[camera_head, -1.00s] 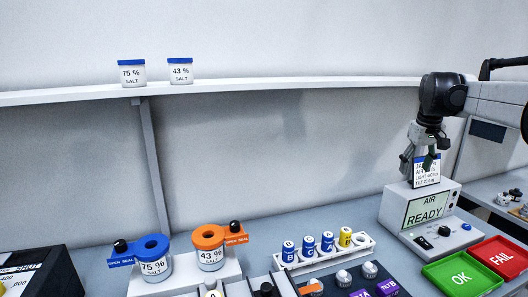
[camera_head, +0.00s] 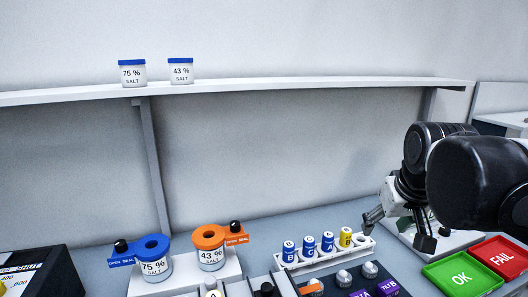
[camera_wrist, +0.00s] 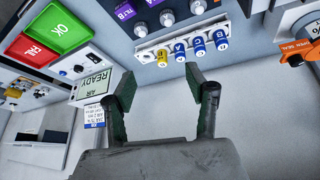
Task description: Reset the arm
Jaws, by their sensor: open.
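My gripper (camera_head: 400,228) is at the right in the head view, low over the bench and just right of the white vial rack. Its fingers are spread, and in the wrist view my gripper (camera_wrist: 162,98) shows two fingers apart with nothing between them. My dark arm links cover most of the air device in the head view. In the wrist view the device's AIR READY screen (camera_wrist: 93,88) and a small white-and-blue label card (camera_wrist: 94,117) lie left of the fingers.
The rack (camera_head: 318,262) holds several blue vials and a yellow one (camera_head: 346,236). Green OK (camera_head: 460,276) and red FAIL (camera_head: 500,257) trays lie at the right. Two lidded jars (camera_head: 153,254) stand at the left. Two salt jars (camera_head: 132,72) sit on the wall shelf (camera_head: 270,86).

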